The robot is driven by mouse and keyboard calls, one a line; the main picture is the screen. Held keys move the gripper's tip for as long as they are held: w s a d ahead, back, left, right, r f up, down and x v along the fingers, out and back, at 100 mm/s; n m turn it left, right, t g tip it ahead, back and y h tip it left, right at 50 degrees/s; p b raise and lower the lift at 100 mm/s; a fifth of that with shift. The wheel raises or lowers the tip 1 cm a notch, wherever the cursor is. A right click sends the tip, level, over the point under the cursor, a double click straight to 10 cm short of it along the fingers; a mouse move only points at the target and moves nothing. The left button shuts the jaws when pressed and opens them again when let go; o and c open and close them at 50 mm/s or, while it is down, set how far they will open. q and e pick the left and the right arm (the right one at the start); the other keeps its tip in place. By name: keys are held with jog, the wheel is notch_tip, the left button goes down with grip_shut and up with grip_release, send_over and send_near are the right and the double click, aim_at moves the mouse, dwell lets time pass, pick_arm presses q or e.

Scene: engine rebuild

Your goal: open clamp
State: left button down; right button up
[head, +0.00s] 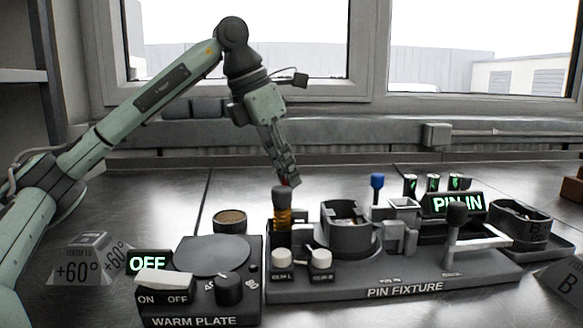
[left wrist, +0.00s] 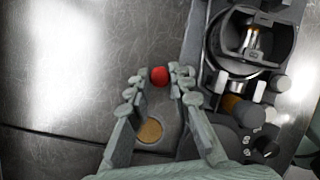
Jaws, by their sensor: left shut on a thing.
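My left gripper (head: 288,180) is above the left end of the pin fixture (head: 400,290), just over the dark-topped post with an orange band (head: 283,212). It is shut on a small red round thing (left wrist: 159,76), which shows between the fingertips in the left wrist view. I cannot tell which part is the clamp. My right gripper is out of view.
A warm plate (head: 205,256) with an OFF sign stands left of the fixture, a round brown-filled cup (head: 230,220) behind it. A blue-topped pin (head: 377,182) and a PIN IN sign (head: 458,203) stand behind the fixture. A dark bin (head: 520,222) is at right.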

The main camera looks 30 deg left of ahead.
pick_arm(q)
jog(key=n, duration=0.2)
jog(key=s+n+y, duration=0.1)
jog(key=n, duration=0.1)
jog(key=shift+s+a+y+p, duration=0.2)
jog(key=shift+y+p, duration=0.1)
jog(key=shift+p, duration=0.05)
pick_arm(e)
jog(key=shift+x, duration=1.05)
pick_arm(q)
jog(key=shift+s, duration=0.1)
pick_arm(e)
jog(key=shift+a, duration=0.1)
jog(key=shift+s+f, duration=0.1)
pick_arm(q)
jog(key=c, duration=1.4)
grip_release()
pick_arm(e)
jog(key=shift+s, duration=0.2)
pick_arm(q)
jog(key=shift+o, duration=0.2)
jog(key=shift+r+t, duration=0.1)
jog(key=shift+t, duration=0.2)
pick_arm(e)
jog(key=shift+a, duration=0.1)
